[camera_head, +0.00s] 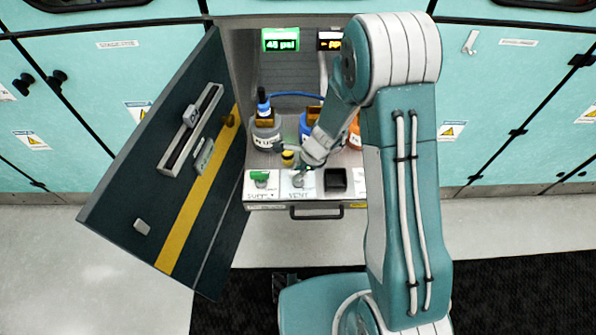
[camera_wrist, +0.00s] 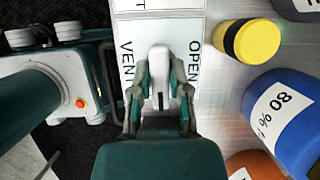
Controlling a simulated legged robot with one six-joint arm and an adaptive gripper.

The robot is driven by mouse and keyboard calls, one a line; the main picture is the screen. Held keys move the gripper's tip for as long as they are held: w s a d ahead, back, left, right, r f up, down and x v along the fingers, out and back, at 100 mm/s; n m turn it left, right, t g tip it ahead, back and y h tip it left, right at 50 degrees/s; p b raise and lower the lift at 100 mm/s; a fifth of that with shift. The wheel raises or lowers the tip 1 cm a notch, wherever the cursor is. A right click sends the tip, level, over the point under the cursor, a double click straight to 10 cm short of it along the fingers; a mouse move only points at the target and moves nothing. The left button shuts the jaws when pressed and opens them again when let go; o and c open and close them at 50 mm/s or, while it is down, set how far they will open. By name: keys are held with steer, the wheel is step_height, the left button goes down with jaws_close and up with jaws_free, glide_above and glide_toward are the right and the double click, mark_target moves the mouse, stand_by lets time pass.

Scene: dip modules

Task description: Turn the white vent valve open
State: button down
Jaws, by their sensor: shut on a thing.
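The white vent valve (camera_wrist: 158,92) stands on a white label plate (camera_wrist: 203,28) marked VENT and OPEN. In the wrist view its handle lies between the two words, roughly parallel to them. My gripper (camera_wrist: 160,75) is shut on the handle, with one finger on each side. In the head view my gripper (camera_head: 300,173) is down at the VENT plate on the front of the pulled-out drawer. It hides most of the valve there.
A green valve (camera_head: 260,178) on the SUPPLY plate is left of my gripper; a black square (camera_head: 335,180) is right. A yellow-and-black cylinder (camera_wrist: 250,41) and labelled containers, including a blue one (camera_wrist: 285,115), stand close behind. The dark cabinet door (camera_head: 160,190) hangs open at left. A display (camera_head: 281,40) reads 45 psi.

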steer(key=shift+n, duration=0.3)
steer(key=n+g, duration=0.1)
steer(key=n, duration=0.3)
steer(key=shift+w+g, duration=0.1)
steer(key=shift+g, duration=0.2)
steer(key=n, duration=0.2)
steer(key=n+g+h, duration=0.1)
steer(key=n, duration=0.1)
steer(key=shift+n+g, duration=0.3)
steer(key=n, duration=0.2)
steer(key=n+g+h, duration=0.1)
steer(key=n, duration=0.1)
steer(key=shift+h, duration=0.3)
steer(key=shift+n+h, duration=0.8)
steer(key=shift+n, duration=1.4)
steer(key=c, duration=0.6)
jaws_free()
steer(key=shift+a, duration=0.1)
